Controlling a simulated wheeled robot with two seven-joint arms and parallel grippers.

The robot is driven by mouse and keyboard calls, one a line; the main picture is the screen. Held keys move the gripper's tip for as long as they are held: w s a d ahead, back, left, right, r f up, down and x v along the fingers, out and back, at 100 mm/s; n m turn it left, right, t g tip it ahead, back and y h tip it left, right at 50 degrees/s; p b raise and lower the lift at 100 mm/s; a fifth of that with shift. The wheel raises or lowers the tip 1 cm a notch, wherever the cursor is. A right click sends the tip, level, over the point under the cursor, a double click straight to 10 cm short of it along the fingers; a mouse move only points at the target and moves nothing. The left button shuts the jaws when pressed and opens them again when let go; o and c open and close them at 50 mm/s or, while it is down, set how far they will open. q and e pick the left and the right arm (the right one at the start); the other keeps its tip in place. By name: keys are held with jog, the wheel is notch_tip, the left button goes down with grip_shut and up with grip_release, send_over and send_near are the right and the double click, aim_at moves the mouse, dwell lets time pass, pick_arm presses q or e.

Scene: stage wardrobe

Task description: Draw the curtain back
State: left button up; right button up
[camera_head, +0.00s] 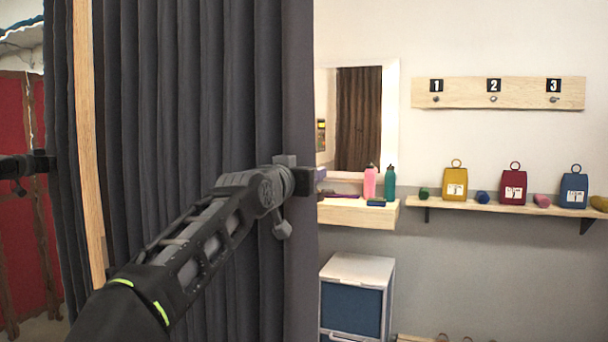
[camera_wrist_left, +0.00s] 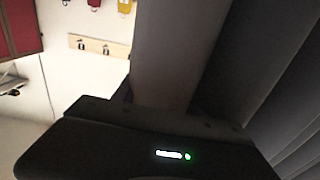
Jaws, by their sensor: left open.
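The dark grey pleated curtain (camera_head: 150,130) hangs across the left half of the head view, its free edge on the right. My left arm reaches in from lower left. My left gripper (camera_head: 300,176) is open at that edge, about mid-height in view, with its tip slightly past it. In the left wrist view the curtain's edge strip (camera_wrist_left: 172,55) rises just beyond the dark gripper body (camera_wrist_left: 150,140), with folds to the right. Whether cloth lies between the jaws is hidden, and contact cannot be told.
A pale wooden upright (camera_head: 88,130) stands by the curtain at left.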

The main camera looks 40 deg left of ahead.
pick_arm(q)
jog(key=shift+o, duration=1)
jog(key=shift+f, duration=0.1)
jog(key=b+v, duration=0.1)
jog(key=v, duration=0.6)
jog(key=shift+s+d, duration=0.15)
jog(key=shift+s, duration=0.2)
